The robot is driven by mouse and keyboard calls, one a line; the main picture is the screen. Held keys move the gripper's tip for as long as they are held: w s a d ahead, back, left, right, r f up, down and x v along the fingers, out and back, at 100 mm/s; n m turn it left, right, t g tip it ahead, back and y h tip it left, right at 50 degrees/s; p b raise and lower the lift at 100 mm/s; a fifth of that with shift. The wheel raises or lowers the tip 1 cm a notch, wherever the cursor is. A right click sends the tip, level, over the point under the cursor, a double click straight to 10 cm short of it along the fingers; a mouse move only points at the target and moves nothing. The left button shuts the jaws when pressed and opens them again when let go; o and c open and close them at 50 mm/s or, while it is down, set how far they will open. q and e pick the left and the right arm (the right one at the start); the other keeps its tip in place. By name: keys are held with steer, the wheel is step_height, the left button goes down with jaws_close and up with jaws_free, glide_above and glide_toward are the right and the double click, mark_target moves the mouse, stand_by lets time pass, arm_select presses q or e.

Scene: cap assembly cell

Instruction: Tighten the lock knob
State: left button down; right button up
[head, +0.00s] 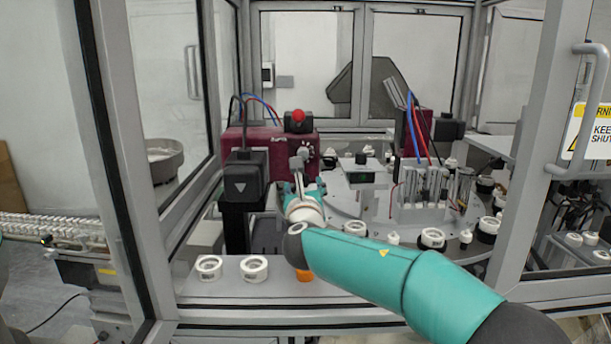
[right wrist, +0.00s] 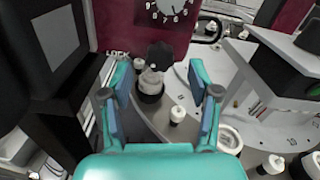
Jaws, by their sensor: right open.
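A dark round knob (right wrist: 158,54) stands out from the maroon housing (right wrist: 118,22), right of the word LOCK and below a numbered dial; I take it for the lock knob. My right gripper (right wrist: 160,76) is open, with one teal finger on each side of the view of the knob. The fingers look apart from it, and nothing is held. In the head view the right gripper (head: 303,184) is in front of the maroon housing (head: 270,143), partly hidden by my wrist. My left gripper is not in view.
A white and black part (right wrist: 151,83) stands below the knob. A black box (head: 246,176) is close on the left. The round table (head: 345,205) with several white and black parts lies right. White rings (head: 254,268) sit on the front ledge. Frame posts (head: 115,170) flank the opening.

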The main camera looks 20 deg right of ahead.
mark_target(303, 180)
steer(key=shift+p+x, duration=0.45)
steer(key=shift+x, duration=0.95)
